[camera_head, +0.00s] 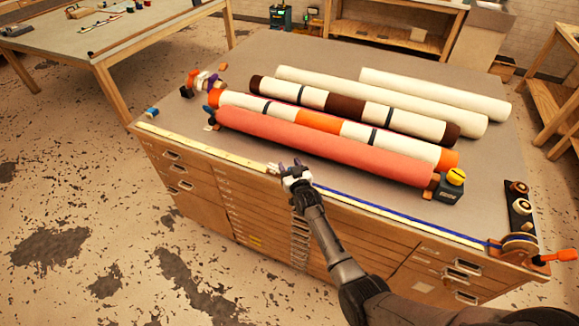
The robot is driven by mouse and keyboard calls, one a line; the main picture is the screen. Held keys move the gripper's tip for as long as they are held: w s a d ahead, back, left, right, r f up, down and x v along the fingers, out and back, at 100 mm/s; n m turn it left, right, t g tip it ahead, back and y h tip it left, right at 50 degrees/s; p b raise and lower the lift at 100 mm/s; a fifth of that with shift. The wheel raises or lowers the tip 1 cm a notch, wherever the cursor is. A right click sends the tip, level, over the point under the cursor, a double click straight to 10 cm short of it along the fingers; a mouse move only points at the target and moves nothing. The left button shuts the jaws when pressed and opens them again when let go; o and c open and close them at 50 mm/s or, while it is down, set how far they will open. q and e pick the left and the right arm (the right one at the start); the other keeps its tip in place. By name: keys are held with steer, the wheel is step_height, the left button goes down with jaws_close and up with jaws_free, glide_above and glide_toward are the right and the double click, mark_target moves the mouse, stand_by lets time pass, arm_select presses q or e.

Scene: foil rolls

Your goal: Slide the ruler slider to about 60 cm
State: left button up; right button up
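A long ruler strip (200,144) runs along the front edge of the cabinet top. Its left part is pale yellow; a blue band (400,214) lies along its right part. My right gripper (289,167) is over the strip, left of its middle, with its fingers toward the table. A small pale piece (273,168) shows at the strip just left of the fingers; it may be the slider, but the gripper hides much of this spot. The fingers are too small to tell whether they are open or shut on it. My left gripper is not in view.
A red roll (320,145) and several white, orange and brown rolls lie behind the strip. A black block with a yellow knob (455,177) stands at their right end. A round fitting with an orange handle (560,256) sits at the right corner. Drawers (265,215) are below.

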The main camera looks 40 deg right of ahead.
steer(key=shift+o, duration=0.3)
steer(key=shift+s, duration=0.15)
steer(key=shift+s+a, duration=0.1)
steer(key=shift+s, duration=0.15)
steer(key=p+v, duration=0.1)
steer(key=v, duration=1.2)
